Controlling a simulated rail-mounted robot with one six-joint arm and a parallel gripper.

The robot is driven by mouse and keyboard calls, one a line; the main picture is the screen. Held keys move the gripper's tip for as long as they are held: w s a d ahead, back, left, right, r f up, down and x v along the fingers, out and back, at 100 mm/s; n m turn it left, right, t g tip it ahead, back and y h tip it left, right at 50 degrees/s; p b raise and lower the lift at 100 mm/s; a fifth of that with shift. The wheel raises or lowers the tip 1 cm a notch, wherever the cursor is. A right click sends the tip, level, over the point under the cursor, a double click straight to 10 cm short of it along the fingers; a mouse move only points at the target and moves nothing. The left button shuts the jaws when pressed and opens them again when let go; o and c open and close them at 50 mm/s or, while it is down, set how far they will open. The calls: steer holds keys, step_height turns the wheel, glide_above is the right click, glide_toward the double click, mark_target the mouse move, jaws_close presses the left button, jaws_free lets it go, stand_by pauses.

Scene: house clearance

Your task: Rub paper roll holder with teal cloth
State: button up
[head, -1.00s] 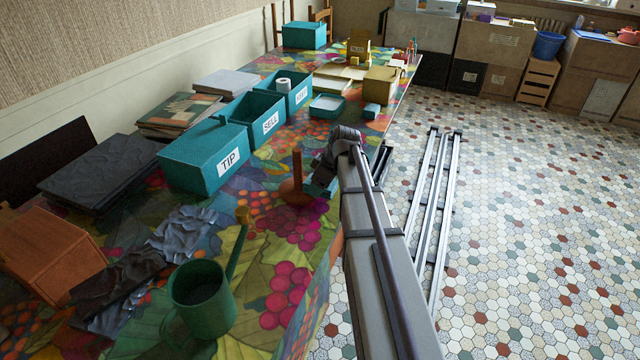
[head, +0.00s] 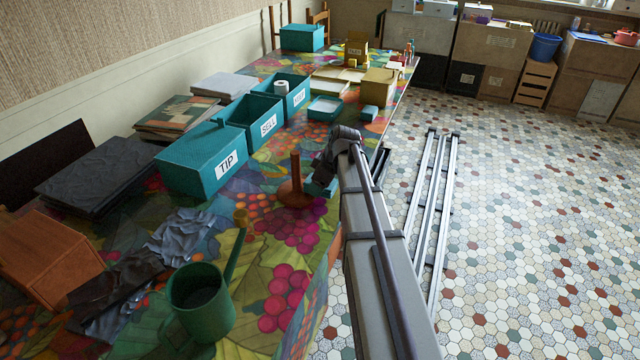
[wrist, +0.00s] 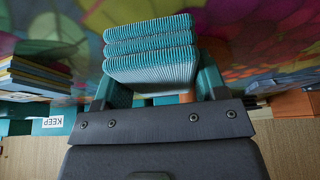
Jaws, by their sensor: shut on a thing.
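The paper roll holder (head: 296,181) is a brown wooden upright post on a round base, standing on the patterned table. The teal cloth (wrist: 151,52) is a folded, ribbed pad in the wrist view. My gripper (wrist: 155,88) is shut on the cloth, with one finger on each side of it. In the head view my gripper (head: 325,178) is low over the table, just right of the holder's base. The cloth is partly hidden there by my arm, and I cannot tell whether it touches the base.
Teal boxes marked TIP (head: 205,163), SELL (head: 252,120) and KEEP (head: 290,93) stand in a row behind the holder. A green watering can (head: 203,303) and crumpled dark cloth (head: 120,285) lie nearer. The tiled floor right of the table is mostly open, with metal rails (head: 432,210).

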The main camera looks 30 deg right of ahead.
steer(key=shift+w+d, duration=0.1)
steer(key=shift+w+d, duration=0.4)
steer(key=shift+d, duration=0.1)
steer(key=shift+s, duration=0.1)
steer(key=shift+s+a, duration=0.4)
steer(key=shift+a, duration=0.25)
steer(key=shift+s+a, duration=0.5)
steer(key=shift+a, duration=0.05)
steer(key=shift+w+d, duration=0.1)
